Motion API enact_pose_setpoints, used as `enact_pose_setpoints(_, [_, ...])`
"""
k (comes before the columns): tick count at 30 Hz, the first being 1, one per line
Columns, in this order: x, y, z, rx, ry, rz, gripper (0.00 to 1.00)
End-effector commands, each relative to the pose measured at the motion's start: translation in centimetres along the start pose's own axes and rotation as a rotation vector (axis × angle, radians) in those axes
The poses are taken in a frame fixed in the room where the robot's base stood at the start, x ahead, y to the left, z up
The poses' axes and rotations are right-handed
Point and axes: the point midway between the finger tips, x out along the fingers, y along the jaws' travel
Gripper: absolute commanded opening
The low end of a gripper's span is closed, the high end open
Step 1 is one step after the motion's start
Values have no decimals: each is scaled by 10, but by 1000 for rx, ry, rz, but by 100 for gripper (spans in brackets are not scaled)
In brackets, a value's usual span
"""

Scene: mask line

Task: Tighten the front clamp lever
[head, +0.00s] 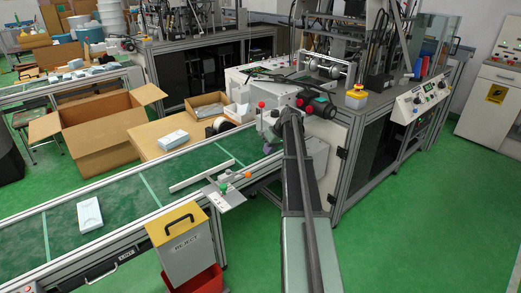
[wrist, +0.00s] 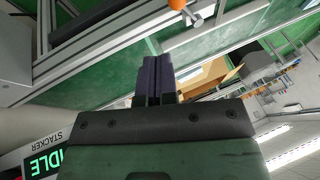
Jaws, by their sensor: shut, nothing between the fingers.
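I cannot tell for sure which part is the front clamp lever. In the wrist view an orange knob (wrist: 177,4) on a pale stem shows at the top edge, beyond my fingertips and apart from them. My gripper (wrist: 157,62) has its two dark fingers together, with nothing between them. In the head view my arm reaches over the conveyor's far end, to the right of the bracket; its fingers are hard to make out there.
A white guide bar (head: 202,176) lies slantwise over the green conveyor belt (head: 120,205). A pale mask pack (head: 89,214) sits on the belt. A reject bin (head: 187,250) stands close below the bracket.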

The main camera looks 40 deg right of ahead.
Motion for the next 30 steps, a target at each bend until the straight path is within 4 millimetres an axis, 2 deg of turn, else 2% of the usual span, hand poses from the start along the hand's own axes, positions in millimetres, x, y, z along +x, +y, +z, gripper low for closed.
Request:
enact_pose_setpoints(1, [-14, -2, -2, 1, 0, 0, 0])
enact_pose_setpoints(3, [-16, 0, -1, 1, 0, 0, 0])
enact_pose_setpoints(6, [-15, 3, -1, -4, -1, -2, 0])
enact_pose_setpoints(9, [-12, 18, -11, -54, -20, -21, 0])
enact_pose_setpoints(16, [-5, 16, -8, -62, -23, -24, 0])
enact_pose_setpoints(20, [13, 17, -6, -62, -23, -24, 0])
enact_pose_setpoints(30, [88, 17, -4, -63, -22, -23, 0])
